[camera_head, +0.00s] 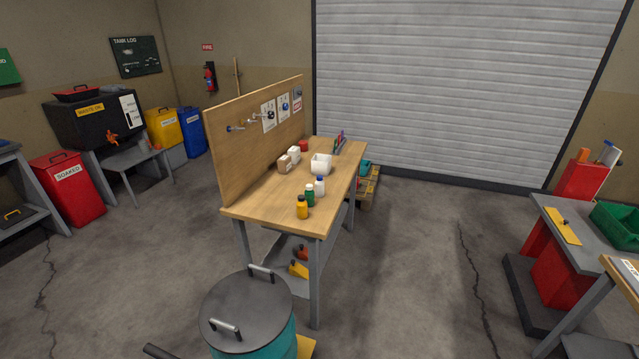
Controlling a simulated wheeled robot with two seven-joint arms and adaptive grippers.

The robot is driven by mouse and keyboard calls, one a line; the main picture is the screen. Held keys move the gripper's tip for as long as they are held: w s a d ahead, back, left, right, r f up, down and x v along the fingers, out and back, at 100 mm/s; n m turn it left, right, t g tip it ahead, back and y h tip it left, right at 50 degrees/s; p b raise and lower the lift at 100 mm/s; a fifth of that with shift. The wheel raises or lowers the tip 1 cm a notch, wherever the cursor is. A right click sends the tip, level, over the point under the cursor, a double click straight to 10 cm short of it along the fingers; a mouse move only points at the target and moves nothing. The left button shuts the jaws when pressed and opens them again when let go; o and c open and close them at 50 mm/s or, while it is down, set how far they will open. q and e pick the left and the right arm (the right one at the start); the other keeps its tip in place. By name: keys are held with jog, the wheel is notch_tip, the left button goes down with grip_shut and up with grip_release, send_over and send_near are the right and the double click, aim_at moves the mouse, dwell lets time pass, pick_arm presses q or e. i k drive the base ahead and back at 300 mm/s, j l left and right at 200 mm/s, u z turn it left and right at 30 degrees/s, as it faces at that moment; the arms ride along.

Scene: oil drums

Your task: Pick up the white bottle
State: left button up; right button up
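A small white bottle (320,187) with a blue cap stands upright on a wooden workbench (262,205). Neither of my grippers shows in the head view.
A teal drum (270,340) with a dark lid stands before the bench's near end. A white bin (321,164) and small boxes sit farther back on the bench, beside a wooden backboard (255,135). Open floor (410,270) lies right of the bench, before another table (575,238).

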aim_at(320, 182)
jog(key=i+l+u, duration=0.1)
jog(key=i+l, duration=0.3)
jog(key=i+l+u, duration=0.15)
jog(key=i+l, duration=0.35)
jog(key=i+l+u, duration=0.1)
jog(key=i+l, duration=0.35)
jog(key=i+l+u, duration=0.1)
jog(key=i+l, duration=0.3)
jog(key=l, duration=0.2)
jog(key=i+l+u, duration=0.15)
jog(key=i+l, duration=0.25)
jog(key=l, duration=0.15)
